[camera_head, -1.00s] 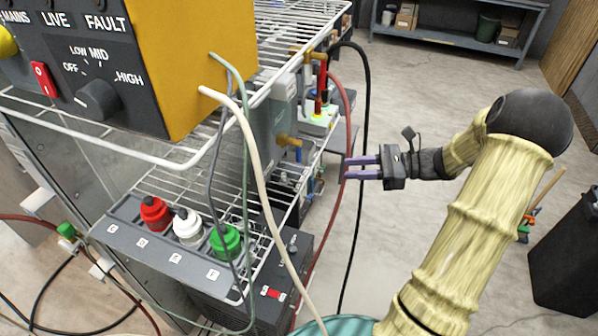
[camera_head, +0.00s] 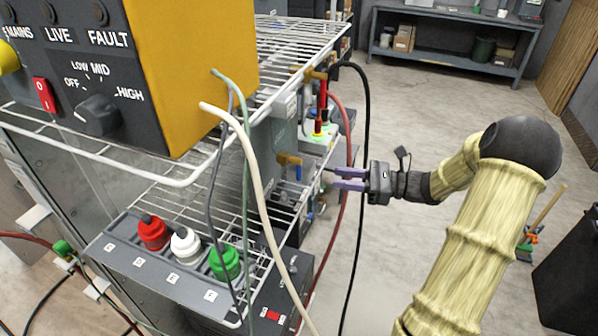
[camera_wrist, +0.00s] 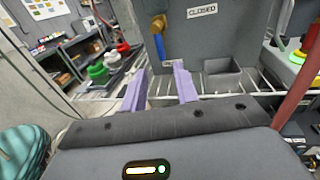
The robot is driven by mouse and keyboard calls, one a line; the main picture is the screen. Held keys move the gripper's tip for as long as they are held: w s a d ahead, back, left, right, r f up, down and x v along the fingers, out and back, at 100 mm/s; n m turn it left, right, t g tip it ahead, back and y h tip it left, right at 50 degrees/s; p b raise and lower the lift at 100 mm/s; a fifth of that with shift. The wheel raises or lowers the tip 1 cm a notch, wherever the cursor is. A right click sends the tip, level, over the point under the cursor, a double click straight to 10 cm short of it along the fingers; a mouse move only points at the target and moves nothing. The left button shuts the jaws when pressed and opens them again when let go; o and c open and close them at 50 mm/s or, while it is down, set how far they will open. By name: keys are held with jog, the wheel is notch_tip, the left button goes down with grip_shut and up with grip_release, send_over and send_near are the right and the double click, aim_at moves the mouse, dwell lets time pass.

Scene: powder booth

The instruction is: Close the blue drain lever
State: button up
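The blue drain lever (camera_wrist: 160,47) hangs down from a brass valve (camera_wrist: 158,23) on a grey tank wall in the wrist view. A label reading CLOSED (camera_wrist: 202,11) is to the right of the valve. In the head view the blue lever (camera_head: 299,173) shows small below the brass valve (camera_head: 288,159), at the rack's right side. My gripper (camera_head: 334,178) is to the right of the lever, its purple fingers pointing at it and apart from it. In the wrist view my gripper (camera_wrist: 158,70) is open and empty, with the lever ahead between the finger directions.
A red hose (camera_head: 346,200) and a black hose (camera_head: 362,220) hang close to my gripper. A yellow control box (camera_head: 205,70) stands at upper left.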

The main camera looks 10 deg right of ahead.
aim_at(299, 173)
jog(key=x, duration=1.1)
jog(key=shift+w+a+p, duration=0.1)
jog(key=shift+a+p, duration=0.1)
jog(key=shift+p, duration=0.15)
grip_shut()
